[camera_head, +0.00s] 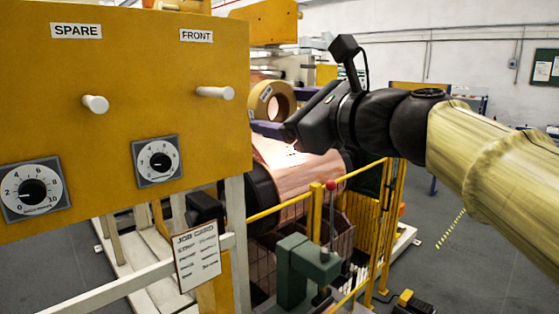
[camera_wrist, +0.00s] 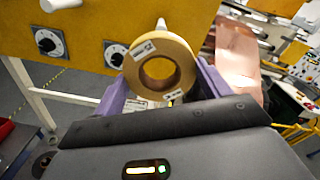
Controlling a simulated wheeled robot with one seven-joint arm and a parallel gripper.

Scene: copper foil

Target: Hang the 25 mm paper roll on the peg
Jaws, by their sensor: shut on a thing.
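A tan paper roll (camera_head: 257,101) with a round hole and white labels is held between the purple fingers of my gripper (camera_head: 274,113). It also shows in the wrist view (camera_wrist: 188,68), with its hole facing the camera; I cannot read its labels. The yellow panel has two pale pegs: one under the SPARE sign (camera_head: 95,103) and one under the FRONT sign (camera_head: 215,92). In the head view the roll is to the right of the FRONT peg and apart from it. In the wrist view a peg end (camera_wrist: 161,23) shows just above the roll.
Two dials (camera_head: 158,161) sit below the pegs on the yellow panel (camera_head: 120,60). A job card (camera_head: 197,256) hangs on the frame below. A copper foil roll (camera_head: 290,165), yellow rails (camera_head: 316,210) and a green fixture (camera_head: 305,265) stand below my arm.

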